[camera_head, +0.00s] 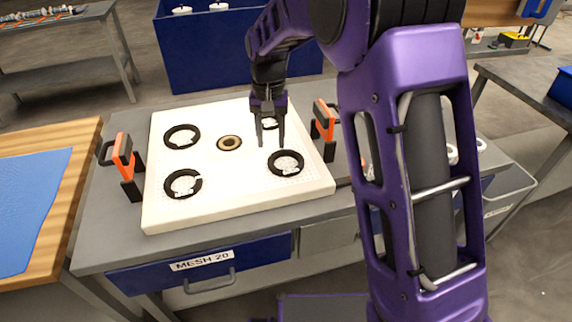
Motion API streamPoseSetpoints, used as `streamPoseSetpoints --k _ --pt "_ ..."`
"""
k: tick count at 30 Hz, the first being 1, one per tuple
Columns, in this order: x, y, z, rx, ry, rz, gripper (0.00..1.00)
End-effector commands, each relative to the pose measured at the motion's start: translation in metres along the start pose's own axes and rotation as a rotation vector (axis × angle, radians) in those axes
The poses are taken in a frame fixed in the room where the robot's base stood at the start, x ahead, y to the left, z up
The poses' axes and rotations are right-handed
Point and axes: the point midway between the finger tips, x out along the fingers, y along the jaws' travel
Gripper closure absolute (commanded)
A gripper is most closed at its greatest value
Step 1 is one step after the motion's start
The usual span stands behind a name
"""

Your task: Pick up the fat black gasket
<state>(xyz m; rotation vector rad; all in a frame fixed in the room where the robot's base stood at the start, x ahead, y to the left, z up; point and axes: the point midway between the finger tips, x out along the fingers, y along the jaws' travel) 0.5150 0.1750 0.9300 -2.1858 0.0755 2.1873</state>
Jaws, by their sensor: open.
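Several black rings lie on a white filter plate (240,204): a back left ring (168,131), a front left ring (168,188), a front right ring (271,163) and a back right ring (274,124). The back right ring is partly hidden by my gripper. I cannot tell for sure which is the fat black gasket; the rings look similar in thickness. My gripper (271,144) is open and points down over the right half of the plate. Its fingertips are between the back right and front right rings in the picture. Nothing shows between its fingers.
A tan-and-dark ring (229,136) sits at the plate's middle. Orange-and-black clamps stand at the plate's left (123,150) and right (324,124). A wooden table (84,135) with a blue sheet (30,205) is at left. My arm hides part of the bench's right side.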

Motion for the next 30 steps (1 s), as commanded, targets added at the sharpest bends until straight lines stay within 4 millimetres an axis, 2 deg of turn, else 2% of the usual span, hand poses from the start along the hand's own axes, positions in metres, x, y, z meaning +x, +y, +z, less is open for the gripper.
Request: streamPoseSetpoints --k 7,15,23,30 --pt "0.015 -0.001 0.001 0.0 -0.001 0.0 0.51" --pt "0.054 -0.002 0.001 0.001 -0.001 0.001 0.51" --pt "0.057 -0.002 0.001 0.001 0.0 0.0 0.51" --pt "0.057 -0.002 0.001 0.001 0.001 0.0 0.94"
